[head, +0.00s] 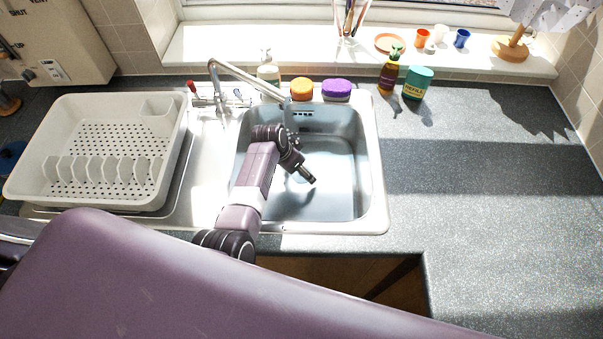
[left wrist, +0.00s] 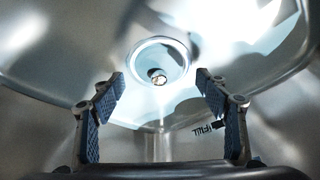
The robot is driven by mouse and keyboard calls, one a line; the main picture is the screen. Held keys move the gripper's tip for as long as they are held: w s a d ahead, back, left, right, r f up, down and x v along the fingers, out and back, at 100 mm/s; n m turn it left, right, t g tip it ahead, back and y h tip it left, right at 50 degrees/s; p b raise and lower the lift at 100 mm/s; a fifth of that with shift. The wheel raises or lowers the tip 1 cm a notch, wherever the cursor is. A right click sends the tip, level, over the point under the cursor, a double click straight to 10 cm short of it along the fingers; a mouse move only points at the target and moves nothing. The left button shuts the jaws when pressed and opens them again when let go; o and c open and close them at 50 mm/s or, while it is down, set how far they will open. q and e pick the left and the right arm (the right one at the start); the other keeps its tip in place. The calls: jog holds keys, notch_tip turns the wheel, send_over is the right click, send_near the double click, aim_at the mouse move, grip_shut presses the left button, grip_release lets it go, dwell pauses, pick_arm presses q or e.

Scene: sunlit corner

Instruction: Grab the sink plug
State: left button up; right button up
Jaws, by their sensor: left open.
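A round, pale metal-rimmed piece with a small shiny centre (left wrist: 158,62) is at the sink bottom in the left wrist view. It looks like the drain with the plug, but I cannot tell the two apart. My left gripper (head: 308,178) reaches down into the sink basin (head: 340,200) in the head view. In the left wrist view my left gripper (left wrist: 160,85) is open and empty. Its two fingers are apart, with the round piece between and beyond the tips. In the head view the round piece is mostly hidden by my arm. My right gripper is not in view.
The tap (head: 240,75) arches over the sink's back left. A white dish rack (head: 110,150) stands on the left. An orange sponge (head: 302,88), a purple sponge (head: 336,90) and bottles (head: 390,70) line the back. The right worktop (head: 480,180) is mostly clear.

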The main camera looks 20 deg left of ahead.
pick_arm(q)
jog(key=shift+w+d+f, duration=0.15)
jog(key=shift+w+f, duration=0.05)
jog(key=shift+f, duration=0.5)
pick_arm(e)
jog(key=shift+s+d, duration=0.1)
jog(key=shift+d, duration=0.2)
pick_arm(q)
jog(key=shift+c, duration=0.4)
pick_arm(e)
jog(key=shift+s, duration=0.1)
pick_arm(q)
jog(key=c, duration=1.2)
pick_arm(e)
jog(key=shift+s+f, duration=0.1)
